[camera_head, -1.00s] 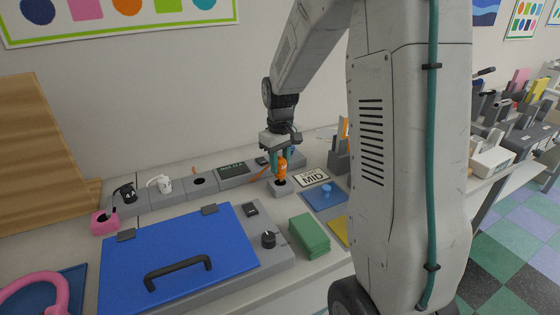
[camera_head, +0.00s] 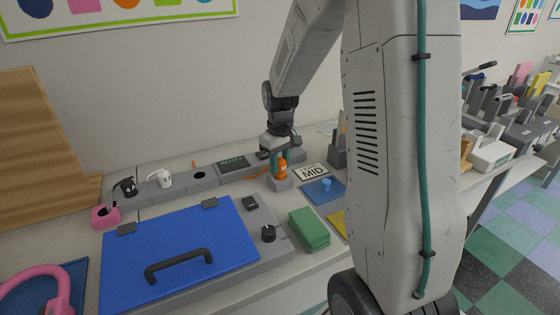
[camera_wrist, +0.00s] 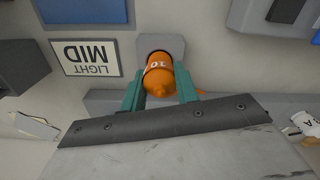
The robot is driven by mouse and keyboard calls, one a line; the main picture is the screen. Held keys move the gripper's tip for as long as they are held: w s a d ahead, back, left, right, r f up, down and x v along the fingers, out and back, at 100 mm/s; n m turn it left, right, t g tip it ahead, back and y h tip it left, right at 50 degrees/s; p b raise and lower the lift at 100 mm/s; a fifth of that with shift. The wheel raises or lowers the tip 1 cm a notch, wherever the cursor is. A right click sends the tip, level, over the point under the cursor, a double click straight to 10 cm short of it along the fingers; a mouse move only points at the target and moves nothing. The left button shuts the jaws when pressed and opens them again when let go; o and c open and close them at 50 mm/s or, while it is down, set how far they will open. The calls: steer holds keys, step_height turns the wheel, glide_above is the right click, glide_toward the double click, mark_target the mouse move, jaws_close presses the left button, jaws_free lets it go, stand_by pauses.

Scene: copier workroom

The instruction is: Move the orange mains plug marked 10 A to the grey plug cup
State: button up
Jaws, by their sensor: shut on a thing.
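The orange mains plug (camera_head: 281,169) is upright with its lower end at the top of the small grey plug cup (camera_head: 283,185). The cup's dark opening is hidden behind it. My gripper (camera_head: 281,160) is shut on the plug from above. In the wrist view the plug (camera_wrist: 159,72) shows a white "10" and sits between the two green fingers. The grey cup (camera_wrist: 174,45) shows just beyond it. I cannot tell how deep the plug sits.
A "LIGHT MID" card (camera_head: 312,173) and a blue lidded tile (camera_head: 323,191) lie right of the cup. Green pads (camera_head: 309,229) and the blue copier lid (camera_head: 180,255) are in front. Black (camera_head: 127,188) and white (camera_head: 161,178) plugs stand on the grey strip left.

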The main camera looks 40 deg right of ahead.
steer(key=shift+f, duration=0.6)
steer(key=o, duration=1.1)
steer(key=shift+c, duration=0.2)
step_height(320, 180, up, 8)
steer(key=shift+f, duration=0.1)
